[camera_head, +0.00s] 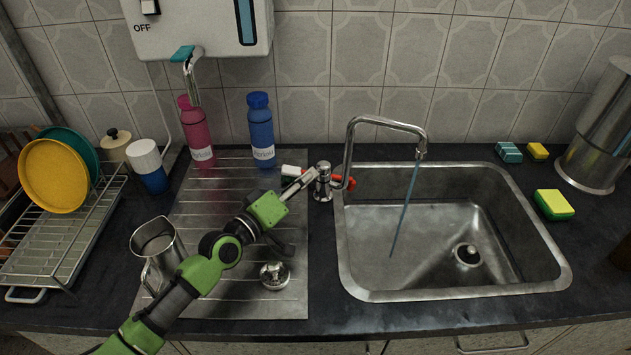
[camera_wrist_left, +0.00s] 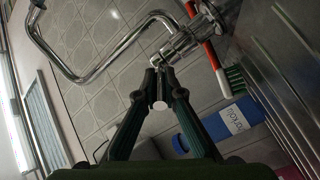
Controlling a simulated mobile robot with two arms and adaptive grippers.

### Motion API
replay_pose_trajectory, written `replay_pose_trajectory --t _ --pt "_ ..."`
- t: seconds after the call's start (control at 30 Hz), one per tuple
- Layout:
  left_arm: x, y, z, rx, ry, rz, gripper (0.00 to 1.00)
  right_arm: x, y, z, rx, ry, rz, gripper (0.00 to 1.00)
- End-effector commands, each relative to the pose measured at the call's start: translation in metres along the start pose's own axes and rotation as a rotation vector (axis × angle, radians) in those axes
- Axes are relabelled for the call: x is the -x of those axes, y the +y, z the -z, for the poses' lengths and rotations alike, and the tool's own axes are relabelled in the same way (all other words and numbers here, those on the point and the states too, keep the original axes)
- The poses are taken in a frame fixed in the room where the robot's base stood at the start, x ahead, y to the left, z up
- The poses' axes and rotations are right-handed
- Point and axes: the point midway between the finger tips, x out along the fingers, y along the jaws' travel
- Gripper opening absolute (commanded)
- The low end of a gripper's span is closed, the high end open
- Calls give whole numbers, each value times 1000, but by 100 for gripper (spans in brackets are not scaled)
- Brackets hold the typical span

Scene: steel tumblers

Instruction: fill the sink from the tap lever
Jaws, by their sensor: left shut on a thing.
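The tap (camera_head: 322,180) stands at the left rear of the sink (camera_head: 352,250), its curved spout (camera_head: 385,124) over the basin. A thin blue stream of water (camera_head: 406,210) runs from the spout into the sink. A round dark fitting (camera_head: 467,254) sits in the basin floor; I cannot tell if it is plugged. My left gripper (camera_head: 298,186) reaches the tap from the left. In the left wrist view, its fingers (camera_wrist_left: 159,80) are closed on the tap lever (camera_wrist_left: 160,61), whose grip is partly hidden. My right gripper is not in view.
Pink (camera_head: 195,132) and blue (camera_head: 261,130) bottles stand behind my left arm. A steel jug (camera_head: 158,246) and small round metal piece (camera_head: 273,274) are on the drainboard (camera_head: 240,303). A red-handled brush (camera_wrist_left: 213,68) lies behind the tap. Sponges (camera_head: 553,204) sit right of the sink.

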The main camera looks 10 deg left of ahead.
Motion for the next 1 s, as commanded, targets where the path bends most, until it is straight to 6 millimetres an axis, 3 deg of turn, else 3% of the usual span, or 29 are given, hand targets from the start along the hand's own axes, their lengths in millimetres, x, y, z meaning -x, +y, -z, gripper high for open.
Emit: replay_pose_trajectory --t 0.27,0.3,0.37,0.77,1.0 --pt "1 -2 2 -2 4 4 0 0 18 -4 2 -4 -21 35" --pt "1 -2 2 -2 4 4 14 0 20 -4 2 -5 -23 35" --pt "1 -2 2 -2 4 3 26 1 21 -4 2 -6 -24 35" --pt "0 2 3 0 3 0 26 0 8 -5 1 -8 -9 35" --pt "0 30 24 0 8 -4 26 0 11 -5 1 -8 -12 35"
